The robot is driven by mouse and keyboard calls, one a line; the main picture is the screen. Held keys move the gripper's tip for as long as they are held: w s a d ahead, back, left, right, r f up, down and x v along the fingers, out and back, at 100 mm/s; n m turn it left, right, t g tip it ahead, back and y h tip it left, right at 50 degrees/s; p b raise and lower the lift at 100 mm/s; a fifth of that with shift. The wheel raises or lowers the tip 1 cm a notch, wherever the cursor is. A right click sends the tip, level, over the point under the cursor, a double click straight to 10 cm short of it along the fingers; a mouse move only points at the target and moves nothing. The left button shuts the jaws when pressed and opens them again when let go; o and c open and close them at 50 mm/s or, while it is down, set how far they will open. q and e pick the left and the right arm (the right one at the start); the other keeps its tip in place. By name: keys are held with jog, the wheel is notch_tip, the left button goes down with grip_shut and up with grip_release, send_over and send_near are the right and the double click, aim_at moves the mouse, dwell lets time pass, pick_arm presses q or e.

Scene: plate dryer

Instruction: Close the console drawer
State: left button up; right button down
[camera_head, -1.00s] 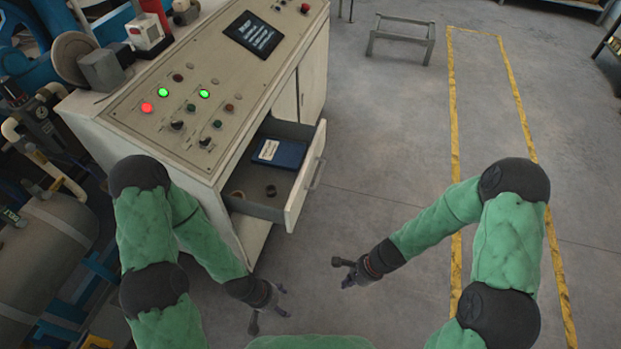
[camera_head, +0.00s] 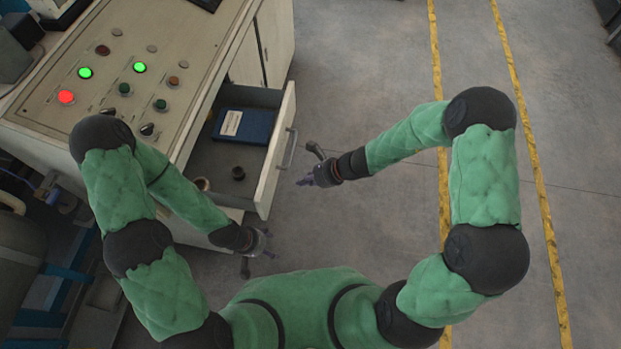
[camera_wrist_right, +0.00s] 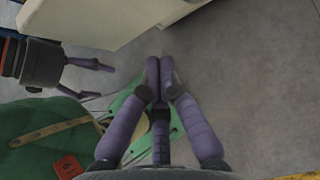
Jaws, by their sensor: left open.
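The console drawer (camera_head: 276,150) is pulled out of the right side of the beige console (camera_head: 165,40). Its front panel carries a bar handle (camera_head: 289,148). Inside lie a blue book or box (camera_head: 243,126) and small round items (camera_head: 238,173).
The console top has lit green and red buttons and several knobs (camera_head: 124,89). Grey floor (camera_head: 370,60) right of the drawer is clear, with yellow lines (camera_head: 437,60) further right. Dark machinery and pipes stand at the lower left.

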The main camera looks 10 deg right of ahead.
pick_arm(q)
jog(key=shift+f+b, duration=1.3)
jog(key=shift+f, duration=0.25)
pick_arm(e)
jog(key=shift+w+a+f, duration=0.35)
jog(key=shift+a+f, duration=0.15)
jog(key=shift+a, duration=0.6)
jog(key=shift+w+a+f, duration=0.35)
jog(key=shift+a+f, duration=0.2)
jog(key=shift+a, duration=0.6)
jog(key=shift+w+a+f, duration=0.35)
jog(key=shift+a+f, duration=0.15)
jog(key=shift+a, duration=0.6)
jog(key=shift+a, duration=0.15)
